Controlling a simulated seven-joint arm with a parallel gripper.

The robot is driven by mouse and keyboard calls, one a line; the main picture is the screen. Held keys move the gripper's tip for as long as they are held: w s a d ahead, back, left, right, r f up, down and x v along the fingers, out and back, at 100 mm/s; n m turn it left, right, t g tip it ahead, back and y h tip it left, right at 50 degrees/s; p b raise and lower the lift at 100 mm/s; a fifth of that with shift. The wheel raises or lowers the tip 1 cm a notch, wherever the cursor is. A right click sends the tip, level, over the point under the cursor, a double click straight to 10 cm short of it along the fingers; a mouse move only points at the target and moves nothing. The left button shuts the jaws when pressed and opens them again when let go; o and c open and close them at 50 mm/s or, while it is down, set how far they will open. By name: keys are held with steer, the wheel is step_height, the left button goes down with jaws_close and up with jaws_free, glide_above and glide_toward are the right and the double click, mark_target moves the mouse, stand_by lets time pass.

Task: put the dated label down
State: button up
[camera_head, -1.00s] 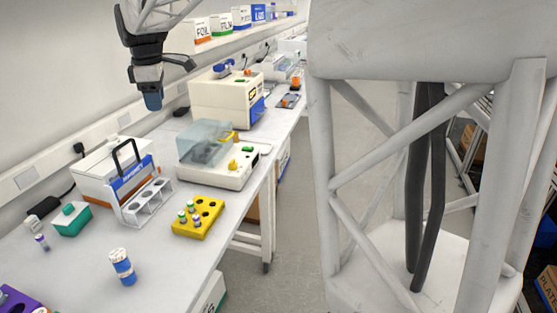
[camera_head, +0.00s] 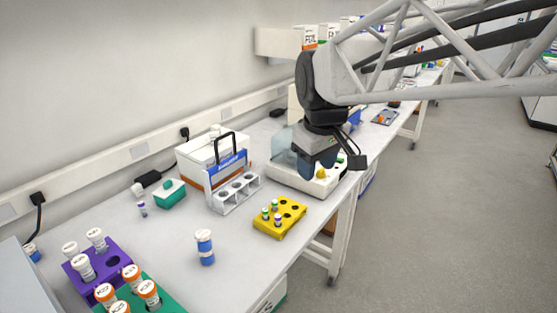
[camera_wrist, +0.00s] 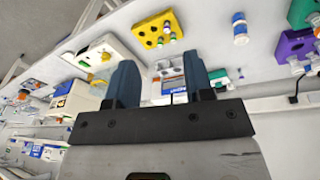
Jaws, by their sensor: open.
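I cannot make out a loose dated label in either view. My gripper (camera_head: 318,168) hangs in the air in front of the clear-lidded machine (camera_head: 320,180) in the head view. Its blue fingers stand apart in the wrist view (camera_wrist: 160,72), with nothing held between them. A blue-banded bottle with a white cap (camera_head: 205,247) stands alone on the bench, well left of my gripper. It also shows in the wrist view (camera_wrist: 240,29). Any writing on it is too small to read.
A yellow rack (camera_head: 293,223) with a few small vials stands near the bench's front edge. Behind it is a grey handled carrier (camera_head: 239,203); a teal box (camera_head: 170,194) is left. Purple (camera_head: 107,251) and green (camera_head: 165,300) racks hold capped bottles. Bench around the blue-banded bottle is clear.

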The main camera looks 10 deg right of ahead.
steer(key=s+d+f+m, duration=0.2)
steer(key=s+f+m, duration=0.3)
steer(key=s+f, duration=0.4)
steer(key=s, duration=0.6)
steer(key=shift+s+d+m, duration=0.2)
steer(key=shift+s+m, duration=0.1)
steer(key=shift+m, duration=0.1)
stand_by(0.3)
